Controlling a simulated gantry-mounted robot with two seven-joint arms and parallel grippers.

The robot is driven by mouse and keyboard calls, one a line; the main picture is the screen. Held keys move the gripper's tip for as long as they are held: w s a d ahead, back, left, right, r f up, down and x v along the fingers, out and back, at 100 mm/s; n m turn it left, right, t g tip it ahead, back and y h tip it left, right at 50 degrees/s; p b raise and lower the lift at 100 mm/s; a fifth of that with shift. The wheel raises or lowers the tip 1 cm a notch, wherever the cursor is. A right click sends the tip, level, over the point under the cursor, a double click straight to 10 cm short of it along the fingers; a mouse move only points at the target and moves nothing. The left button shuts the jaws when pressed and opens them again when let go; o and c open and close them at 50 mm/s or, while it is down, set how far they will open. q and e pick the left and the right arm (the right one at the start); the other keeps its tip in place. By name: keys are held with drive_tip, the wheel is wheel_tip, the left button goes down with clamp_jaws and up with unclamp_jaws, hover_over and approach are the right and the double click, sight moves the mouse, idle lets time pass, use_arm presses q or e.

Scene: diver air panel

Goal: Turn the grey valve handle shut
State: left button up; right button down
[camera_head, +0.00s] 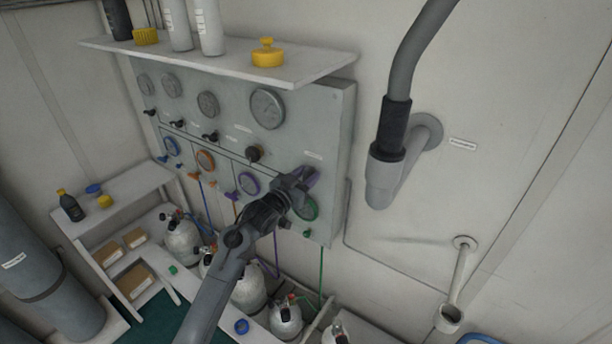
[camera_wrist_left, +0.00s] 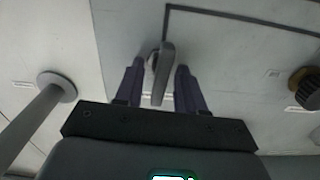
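The grey valve handle (camera_wrist_left: 164,75) shows in the left wrist view as a narrow lever standing out from the panel. It lies between the two dark purple fingers of my left gripper (camera_wrist_left: 160,88), which is open. In the head view my left gripper (camera_head: 304,180) is at the right part of the grey panel (camera_head: 322,120), below the large gauge, and hides the handle there. My right gripper is in neither view.
A shelf (camera_head: 220,66) with bottles and a yellow item (camera_head: 267,53) juts out above the panel. A black knob (camera_head: 254,153) is left of my gripper. A thick wall pipe (camera_head: 398,80) is to the right. Gas cylinders (camera_head: 250,290) stand below.

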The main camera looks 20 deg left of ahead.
use_arm(q)
drive_tip(key=shift+c, duration=0.2)
clamp_jaws()
drive_tip(key=shift+m, duration=0.3)
drive_tip(key=m+b, duration=0.1)
drive_tip(key=m, duration=0.2)
drive_tip(key=m+b, duration=0.1)
drive_tip(key=m, duration=0.1)
drive_tip(key=m+b, duration=0.1)
drive_tip(key=m, duration=0.2)
drive_tip(key=shift+d+f, duration=0.15)
drive_tip(key=shift+d, duration=0.05)
drive_tip(key=m+b, duration=0.3)
drive_tip(key=m, duration=0.2)
drive_tip(key=shift+f, duration=0.15)
drive_tip(key=shift+d+m+b, duration=0.1)
drive_tip(key=shift+m+b, duration=0.6)
drive_tip(key=shift+m, duration=1)
